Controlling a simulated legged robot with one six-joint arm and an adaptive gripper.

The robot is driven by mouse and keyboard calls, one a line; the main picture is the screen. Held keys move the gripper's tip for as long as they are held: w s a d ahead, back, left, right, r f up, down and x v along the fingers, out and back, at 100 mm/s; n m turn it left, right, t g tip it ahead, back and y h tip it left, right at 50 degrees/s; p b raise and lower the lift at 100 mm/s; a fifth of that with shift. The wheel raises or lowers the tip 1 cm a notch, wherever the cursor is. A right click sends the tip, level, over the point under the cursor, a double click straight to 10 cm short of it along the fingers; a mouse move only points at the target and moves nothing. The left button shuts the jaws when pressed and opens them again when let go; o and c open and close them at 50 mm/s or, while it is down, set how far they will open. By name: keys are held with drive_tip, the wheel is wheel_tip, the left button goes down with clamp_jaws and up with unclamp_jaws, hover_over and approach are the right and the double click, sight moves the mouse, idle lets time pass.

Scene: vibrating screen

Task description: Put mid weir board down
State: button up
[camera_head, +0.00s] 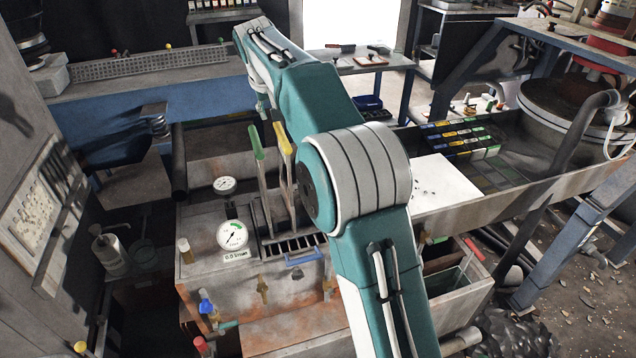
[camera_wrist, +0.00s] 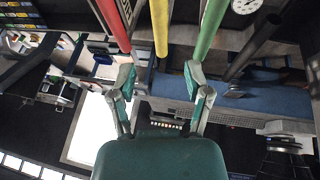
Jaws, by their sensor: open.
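In the head view, a board with a yellow handle (camera_head: 282,140) stands in a slotted rack (camera_head: 290,245) on a rusty box. It appears to be the mid weir board. A board with a green handle (camera_head: 256,142) stands to its left. The wrist view shows red (camera_wrist: 113,22), yellow (camera_wrist: 160,25) and green (camera_wrist: 210,25) handles side by side, yellow in the middle. My gripper (camera_wrist: 160,78) is open and empty, its fingers spread either side of the yellow handle's line, apart from it. In the head view my arm hides the red handle.
Two dial gauges, the larger (camera_head: 232,235) in front, stand left of the rack. A blue handle (camera_head: 303,257) lies at the rack's front edge. A white sheet (camera_head: 440,185) lies on the trough at right. A blue bench (camera_head: 150,95) stands behind.

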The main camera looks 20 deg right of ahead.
drive_tip(key=s+d+r+y, duration=0.1)
drive_tip(key=s+r, duration=0.1)
drive_tip(key=s, duration=0.9)
drive_tip(key=s+d+r, duration=0.1)
drive_tip(key=s+r, duration=0.1)
drive_tip(key=s, duration=0.9)
drive_tip(key=s+f, duration=0.5)
drive_tip(key=s, duration=0.5)
drive_tip(key=s+f+t+y, duration=0.1)
drive_tip(key=s+f, duration=0.4)
drive_tip(key=s, duration=0.5)
drive_tip(key=shift+s, duration=0.2)
